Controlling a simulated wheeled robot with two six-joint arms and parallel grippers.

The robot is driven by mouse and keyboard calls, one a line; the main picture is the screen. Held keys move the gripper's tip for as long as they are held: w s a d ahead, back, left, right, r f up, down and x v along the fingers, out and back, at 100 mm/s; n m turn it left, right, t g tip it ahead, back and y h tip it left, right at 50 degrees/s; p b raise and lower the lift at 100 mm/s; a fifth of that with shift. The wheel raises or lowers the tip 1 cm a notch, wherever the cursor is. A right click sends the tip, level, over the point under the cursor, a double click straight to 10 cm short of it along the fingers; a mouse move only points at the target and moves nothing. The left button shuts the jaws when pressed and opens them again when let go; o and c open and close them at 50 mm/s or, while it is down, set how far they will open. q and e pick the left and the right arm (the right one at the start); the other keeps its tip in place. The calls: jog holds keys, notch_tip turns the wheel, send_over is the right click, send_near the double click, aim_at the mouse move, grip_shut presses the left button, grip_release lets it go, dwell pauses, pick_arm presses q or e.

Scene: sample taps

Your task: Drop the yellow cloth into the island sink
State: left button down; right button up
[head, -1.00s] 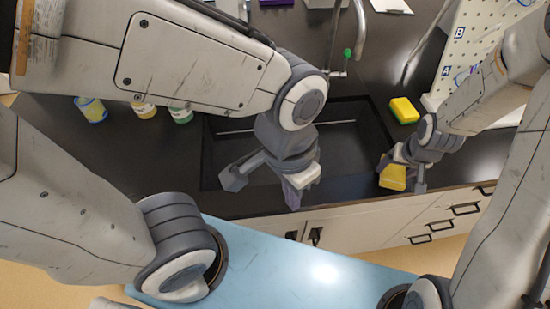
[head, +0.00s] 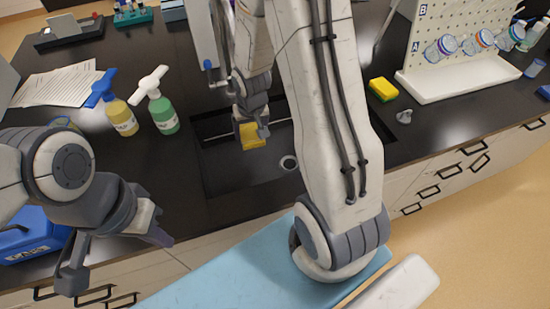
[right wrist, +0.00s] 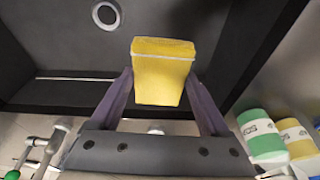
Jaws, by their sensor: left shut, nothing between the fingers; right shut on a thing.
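The yellow cloth (head: 253,138), a folded block, is held by my right gripper (head: 252,131) over the left part of the dark island sink (head: 228,176) in the head view. In the right wrist view the cloth (right wrist: 163,75) sits between the two purple fingers of my right gripper (right wrist: 160,95), with the round drain (right wrist: 106,14) beyond it. The cloth's height above the sink floor is hard to tell. My left gripper (head: 158,237) is shut and empty, left of the sink near the counter's front edge. My right arm hides part of the sink.
A yellow-green sponge (head: 382,89) and a small grey object (head: 404,116) lie right of the sink. A pegboard rack (head: 465,85) is at the right. A blue box (head: 30,235) is near my left arm.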

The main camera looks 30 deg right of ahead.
jog(key=s+d+m+g+h+b, duration=0.1)
jog(key=s+d+m+h+b, duration=0.15)
jog(key=d+m, duration=0.8)
jog(key=d+f+n+b, duration=0.3)
jog(key=f+b, duration=0.1)
jog(key=f, duration=0.1)
jog(key=shift+d+f+b, duration=0.3)
jog(key=shift+f+b, duration=0.05)
jog(key=shift+y, duration=0.25)
jog(key=o, duration=1.5)
jog(key=shift+c, duration=0.2)
jog(key=p+v, duration=0.1)
jog(key=v, duration=0.9)
jog(key=shift+r, duration=0.3)
